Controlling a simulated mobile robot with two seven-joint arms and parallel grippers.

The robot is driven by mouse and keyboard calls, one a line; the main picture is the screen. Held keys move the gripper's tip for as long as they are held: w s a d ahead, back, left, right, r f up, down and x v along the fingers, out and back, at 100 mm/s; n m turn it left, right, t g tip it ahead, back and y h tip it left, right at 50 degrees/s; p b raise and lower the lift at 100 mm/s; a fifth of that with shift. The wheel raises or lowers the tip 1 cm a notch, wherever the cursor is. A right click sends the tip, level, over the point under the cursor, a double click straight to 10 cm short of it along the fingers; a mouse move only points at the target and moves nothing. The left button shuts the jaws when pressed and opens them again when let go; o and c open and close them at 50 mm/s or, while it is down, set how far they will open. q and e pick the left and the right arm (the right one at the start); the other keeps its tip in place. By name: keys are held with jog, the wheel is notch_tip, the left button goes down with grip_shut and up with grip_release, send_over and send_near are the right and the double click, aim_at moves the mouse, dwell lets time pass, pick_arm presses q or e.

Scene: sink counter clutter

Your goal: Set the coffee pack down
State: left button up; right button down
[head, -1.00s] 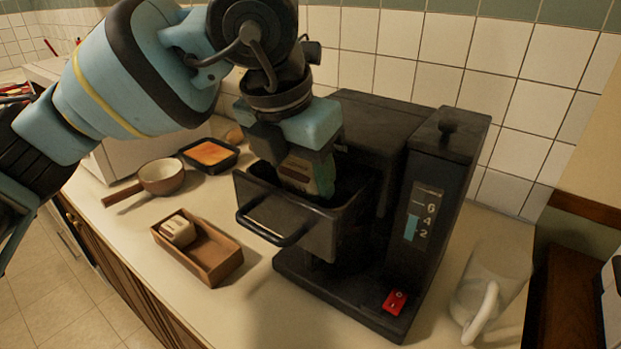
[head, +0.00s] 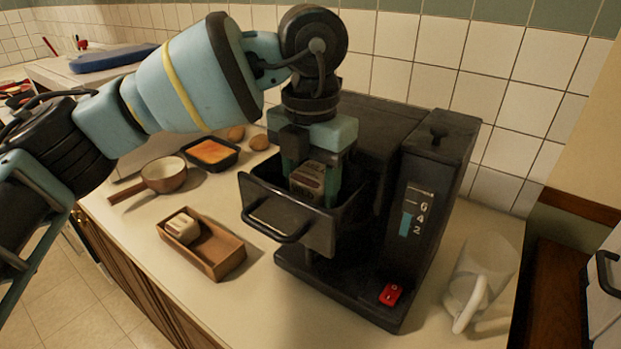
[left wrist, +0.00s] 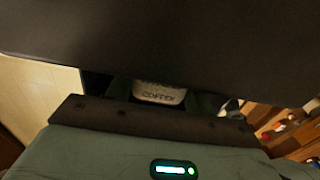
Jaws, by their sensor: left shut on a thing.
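The coffee pack (head: 309,178) is a small pale block with a dark printed label. My left gripper (head: 316,182) points down and is shut on it, one finger on each side. The pack is inside the open pull-out basket (head: 322,232) of the black coffee machine (head: 388,150); the front wall hides its lower end, so I cannot tell whether it touches the bottom. In the left wrist view the printed end of the pack (left wrist: 158,92) shows between the fingers. My right gripper is not in view.
A wooden tray (head: 228,252) with a pale block (head: 183,226) in it lies left of the machine. A saucepan (head: 165,175) and a dark dish of orange food (head: 210,152) stand behind it. A clear jug (head: 480,280) stands at the right. The front counter is bare.

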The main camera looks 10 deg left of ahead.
aim_at(311, 173)
pick_arm(q)
jog(key=shift+f, duration=0.15)
jog(key=o, duration=1)
notch_tip(311, 173, up, 12)
jog(key=shift+r+p, duration=0.15)
jog(key=shift+p, duration=0.2)
